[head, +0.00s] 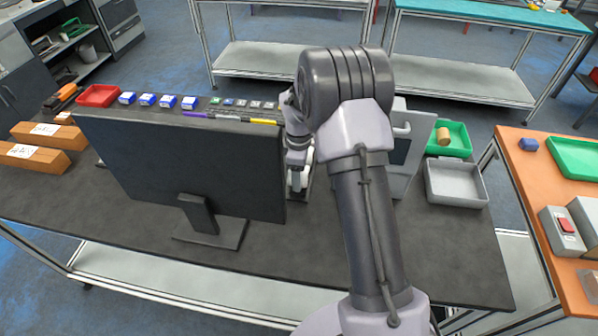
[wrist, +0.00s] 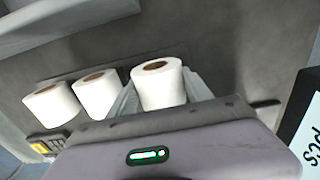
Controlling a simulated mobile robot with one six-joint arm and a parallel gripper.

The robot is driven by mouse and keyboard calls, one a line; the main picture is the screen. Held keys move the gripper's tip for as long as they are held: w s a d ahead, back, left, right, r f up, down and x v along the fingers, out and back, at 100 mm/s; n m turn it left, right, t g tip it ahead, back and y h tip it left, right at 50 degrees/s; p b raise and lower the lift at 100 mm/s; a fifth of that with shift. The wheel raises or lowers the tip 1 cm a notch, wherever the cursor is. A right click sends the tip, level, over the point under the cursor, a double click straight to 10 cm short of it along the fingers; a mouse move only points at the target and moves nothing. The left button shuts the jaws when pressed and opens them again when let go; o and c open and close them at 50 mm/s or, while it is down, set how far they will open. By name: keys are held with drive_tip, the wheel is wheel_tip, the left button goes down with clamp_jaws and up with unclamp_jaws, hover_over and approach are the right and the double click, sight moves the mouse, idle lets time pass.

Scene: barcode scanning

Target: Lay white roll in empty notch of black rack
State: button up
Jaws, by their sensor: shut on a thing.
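My gripper (wrist: 161,84) is shut on a white roll (wrist: 160,92), which sits between its two pale fingers in the wrist view, its brown core end showing. Two more white rolls, the nearer one (wrist: 97,95) and the outer one (wrist: 50,108), stand in a row to the left of the held roll. Dark parts of what looks like the black rack (wrist: 265,104) show at the right and behind the rolls. Its notches are mostly hidden by the rolls and my gripper. I cannot tell whether the held roll touches the rack. In the head view my arm largely covers this spot.
A large black monitor (head: 180,165) stands on the dark table just left of my gripper. A grey box-like device (head: 400,150) stands right of my arm, with a grey bin (head: 455,184) and green tray (head: 462,137) beyond. Small boxes line the back edge.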

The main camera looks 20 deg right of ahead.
drive_tip(key=shift+f, duration=0.55)
drive_tip(key=o, duration=1.6)
drive_tip(key=shift+c, duration=0.2)
wheel_tip(320, 180, up, 18)
drive_tip(key=p, duration=0.5)
drive_tip(key=shift+f, duration=0.2)
